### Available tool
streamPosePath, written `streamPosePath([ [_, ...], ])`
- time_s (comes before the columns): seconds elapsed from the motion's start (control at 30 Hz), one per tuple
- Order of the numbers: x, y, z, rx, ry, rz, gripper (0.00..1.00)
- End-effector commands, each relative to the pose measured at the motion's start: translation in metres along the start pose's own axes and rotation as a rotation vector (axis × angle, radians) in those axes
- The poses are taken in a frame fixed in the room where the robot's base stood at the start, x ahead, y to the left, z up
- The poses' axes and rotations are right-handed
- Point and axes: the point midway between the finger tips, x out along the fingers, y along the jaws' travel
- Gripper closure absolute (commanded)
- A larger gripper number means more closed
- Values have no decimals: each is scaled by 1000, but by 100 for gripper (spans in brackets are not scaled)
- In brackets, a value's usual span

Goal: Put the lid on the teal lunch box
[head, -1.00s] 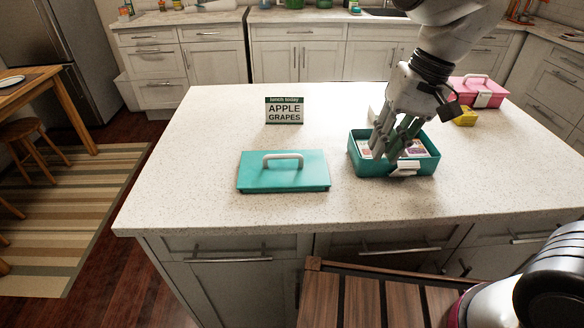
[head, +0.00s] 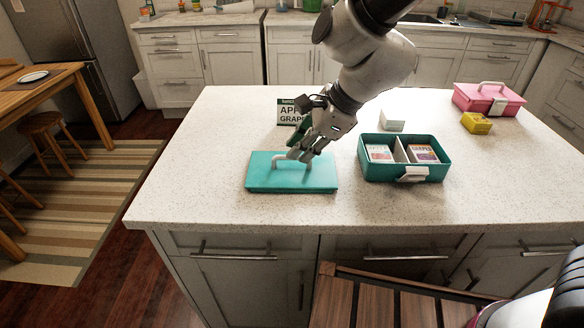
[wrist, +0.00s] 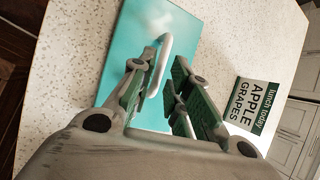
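The teal lid (head: 262,177) lies flat on the counter, left of the open teal lunch box (head: 376,172). It has a white loop handle (head: 277,158). The lunch box has a divider, with one small printed carton in each compartment and a white latch in front. My gripper (head: 304,155) is over the lid's right part, at the handle. In the wrist view, the lid (wrist: 137,55) and its handle (wrist: 163,62) show, and my gripper's fingers (wrist: 158,92) are apart, with the handle between or beside the left fingers; contact cannot be told.
A sign reading "lunch today APPLE GRAPES" (head: 288,113) stands behind the lid. A white box (head: 392,121), a yellow box (head: 476,123) and a closed pink lunch box (head: 488,104) stand farther back right. The counter's front left is clear.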

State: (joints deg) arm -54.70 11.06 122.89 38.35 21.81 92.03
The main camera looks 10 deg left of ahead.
Motion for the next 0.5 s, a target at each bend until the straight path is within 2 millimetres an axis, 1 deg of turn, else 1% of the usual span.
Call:
streamPosePath([
  [0.03,9,0,1,0,1,2,82],
  [0.1,20,0,1,1,1,3,82],
  [0.2,30,-1,1,1,1,1,82],
  [0.3,33,-1,1,-2,0,0,82],
  [0.47,33,-1,1,-2,0,0,82],
  [0.5,33,-1,1,-2,0,0,89],
])
